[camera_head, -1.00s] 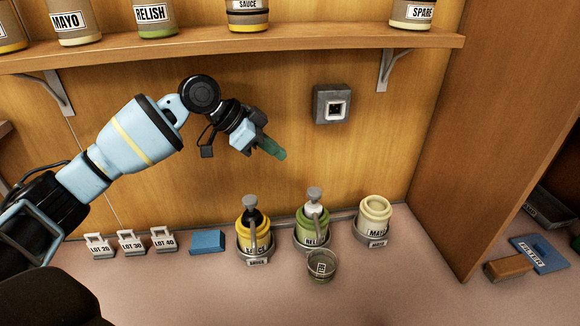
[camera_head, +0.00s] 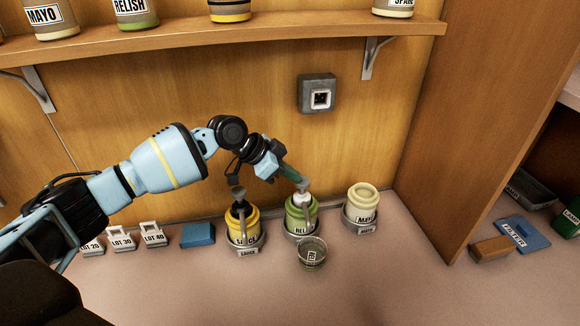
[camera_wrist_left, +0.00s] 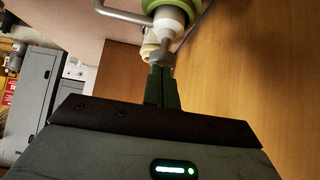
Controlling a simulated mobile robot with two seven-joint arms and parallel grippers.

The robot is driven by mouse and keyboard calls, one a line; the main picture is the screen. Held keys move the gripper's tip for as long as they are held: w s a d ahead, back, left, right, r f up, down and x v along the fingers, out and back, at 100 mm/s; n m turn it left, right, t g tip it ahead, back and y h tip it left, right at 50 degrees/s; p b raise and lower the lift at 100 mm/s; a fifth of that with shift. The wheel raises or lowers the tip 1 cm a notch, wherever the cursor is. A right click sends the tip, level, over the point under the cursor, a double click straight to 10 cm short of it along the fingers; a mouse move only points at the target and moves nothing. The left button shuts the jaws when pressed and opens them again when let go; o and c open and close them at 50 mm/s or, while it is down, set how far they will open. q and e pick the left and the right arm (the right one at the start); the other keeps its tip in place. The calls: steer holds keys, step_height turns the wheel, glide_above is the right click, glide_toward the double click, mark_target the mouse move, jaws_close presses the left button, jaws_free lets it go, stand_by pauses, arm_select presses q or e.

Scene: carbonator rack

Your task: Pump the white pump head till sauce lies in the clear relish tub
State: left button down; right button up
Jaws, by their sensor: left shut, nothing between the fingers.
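The green-banded relish jar (camera_head: 298,219) stands in a ring holder and carries the pump with the white collar (camera_head: 301,199) and grey top. The clear relish tub (camera_head: 312,253) stands on the counter just in front of it; its contents are too small to tell. My left gripper (camera_head: 299,181) is shut and empty, its fingertips at the top of this pump. In the left wrist view, the shut fingers (camera_wrist_left: 162,87) point at the grey pump top (camera_wrist_left: 162,60), touching or nearly so. The white collar (camera_wrist_left: 170,18) shows beyond it. My right gripper is out of view.
The yellow sauce jar (camera_head: 243,226) with a black pump stands left of the relish jar, the mayo jar (camera_head: 361,205) right. A shelf (camera_head: 230,40) runs above. The front counter is clear.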

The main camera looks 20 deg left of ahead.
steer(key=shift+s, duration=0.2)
arm_select(q)
steer(key=shift+f, duration=0.2)
step_height(320, 180, down, 3)
steer(key=shift+r+b, duration=0.2)
steer(key=shift+b, duration=0.25)
steer(key=shift+r, duration=0.1)
steer(key=shift+s, duration=0.1)
steer(key=shift+s+a+r, duration=0.1)
steer(key=shift+a+r, duration=0.05)
steer(key=shift+a, duration=0.1)
steer(key=v, duration=0.7)
steer(key=shift+r, duration=0.35)
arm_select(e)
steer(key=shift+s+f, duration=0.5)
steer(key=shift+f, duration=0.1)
